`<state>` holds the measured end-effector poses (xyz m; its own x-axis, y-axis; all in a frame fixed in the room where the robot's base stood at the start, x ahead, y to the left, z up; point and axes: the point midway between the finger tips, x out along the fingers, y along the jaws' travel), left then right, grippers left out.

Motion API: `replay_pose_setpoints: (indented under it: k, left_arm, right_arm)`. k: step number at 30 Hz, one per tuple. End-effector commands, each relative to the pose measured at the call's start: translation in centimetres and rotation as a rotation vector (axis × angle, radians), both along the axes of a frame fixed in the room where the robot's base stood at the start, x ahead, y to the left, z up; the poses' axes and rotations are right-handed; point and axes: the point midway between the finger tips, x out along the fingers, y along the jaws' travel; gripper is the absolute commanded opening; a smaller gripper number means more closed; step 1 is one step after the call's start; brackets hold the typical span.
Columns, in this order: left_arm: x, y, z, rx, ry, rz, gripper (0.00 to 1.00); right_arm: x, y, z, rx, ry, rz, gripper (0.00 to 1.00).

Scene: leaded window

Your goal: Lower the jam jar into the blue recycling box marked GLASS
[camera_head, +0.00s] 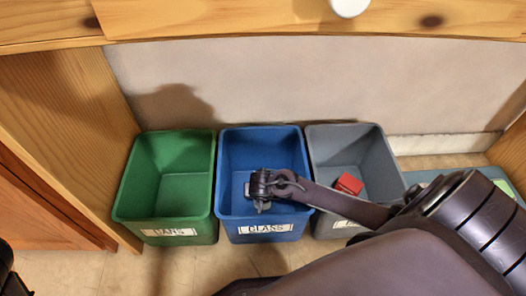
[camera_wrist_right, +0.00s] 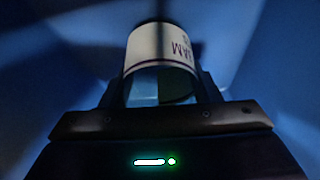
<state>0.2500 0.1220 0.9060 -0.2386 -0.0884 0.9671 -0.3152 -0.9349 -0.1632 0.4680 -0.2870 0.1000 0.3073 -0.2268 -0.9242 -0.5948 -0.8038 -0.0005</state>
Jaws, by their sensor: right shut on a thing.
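The blue box (camera_head: 267,143) stands on the floor in the middle of a row, with a white GLASS label (camera_head: 264,229) on its front. My right gripper (camera_head: 262,198) is over the box's opening, toward its front, pointing down. In the right wrist view the jam jar (camera_wrist_right: 161,48), with a white label reading JAM, is between the fingers of the right gripper (camera_wrist_right: 165,85), which is shut on it. Blue walls surround the jar there. In the head view the jar is mostly hidden by the gripper, and its height above the box floor cannot be told.
A green box (camera_head: 165,222) stands to the left and a grey box (camera_head: 344,131) to the right, holding a red block (camera_head: 349,184). My right forearm crosses over the grey box. A wooden panel (camera_head: 75,120) stands at the left, and a wooden top (camera_head: 300,20) overhangs at the back.

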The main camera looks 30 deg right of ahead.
Motion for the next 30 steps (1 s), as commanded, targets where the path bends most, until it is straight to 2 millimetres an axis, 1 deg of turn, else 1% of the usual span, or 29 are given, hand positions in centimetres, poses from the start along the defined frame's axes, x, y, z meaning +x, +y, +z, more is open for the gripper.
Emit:
replay_pose_setpoints:
  k: [21,27,28,30]
  left_arm:
    - [0.0,0.0,-0.7,0.0,0.0,0.0,0.36]
    - [0.0,0.0,-0.7,0.0,0.0,0.0,0.36]
    - [0.0,0.0,-0.7,0.0,0.0,0.0,0.36]
    - [0.0,0.0,-0.7,0.0,0.0,0.0,0.36]
  right_arm:
    - [0.0,0.0,-1.1,0.0,0.0,0.0,0.29]
    - [0.0,0.0,-1.0,0.0,0.0,0.0,0.29]
    - [0.0,0.0,-1.0,0.0,0.0,0.0,0.6]
    - [0.0,0.0,-1.0,0.0,0.0,0.0,0.69]
